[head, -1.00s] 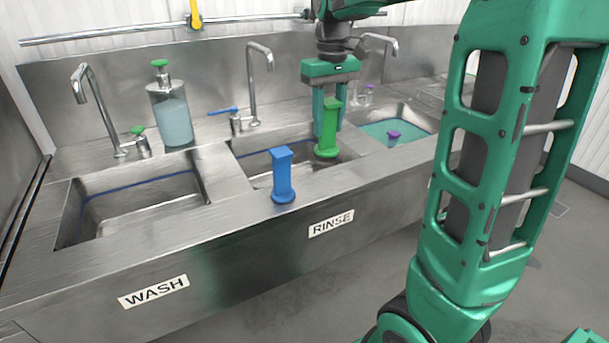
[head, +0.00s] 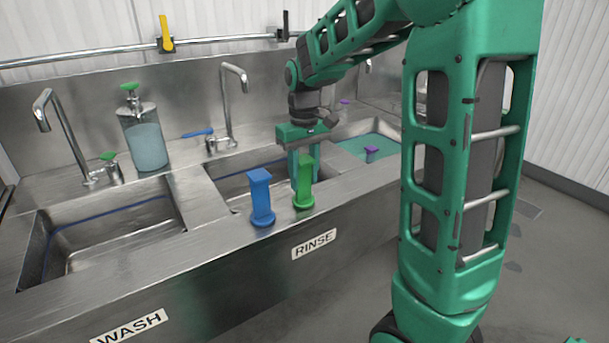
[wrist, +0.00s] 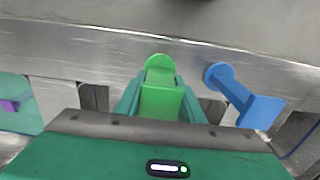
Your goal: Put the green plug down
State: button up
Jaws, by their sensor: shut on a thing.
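The green plug (head: 304,184) is upright at the front ledge of the sink unit, to the right of the blue plug, with its round flange at the bottom. My gripper (head: 303,166) is shut on the green plug from above and behind. In the wrist view the green plug (wrist: 160,90) sits between my two fingers (wrist: 158,103). Its base looks at or just above the ledge; I cannot tell whether it touches. The blue plug (head: 261,198) stands on the ledge close by on the left, apart from it, and shows in the wrist view (wrist: 240,96).
The steel ledge (head: 215,243) runs along the front, with free room left of the blue plug. Behind it are the wash basin (head: 110,236), the rinse basin and a basin of green liquid (head: 352,148) with a purple plug (head: 371,153). Taps and a soap bottle (head: 146,140) stand at the back.

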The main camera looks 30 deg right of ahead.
jog(key=shift+f, duration=0.1)
jog(key=o, duration=1.2)
notch_tip(320, 180, up, 12)
jog(key=shift+r, duration=0.15)
jog(key=s+d+f+m, duration=0.1)
jog(key=s+f, duration=0.3)
jog(key=s, duration=0.5)
jog(key=s+d+f+m, duration=0.2)
jog(key=s+f, duration=0.3)
jog(key=s, duration=0.5)
jog(key=s+d+f+m, duration=0.1)
jog(key=s+f+m, duration=0.2)
jog(key=s, duration=0.6)
jog(key=shift+s+d+f+m, duration=0.1)
jog(key=shift+d+f+m, duration=0.1)
jog(key=shift+f, duration=0.2)
jog(key=shift+s+d+f+m, duration=0.1)
jog(key=shift+f+m, duration=0.1)
jog(key=shift+f, duration=0.15)
jog(key=shift+w, duration=0.1)
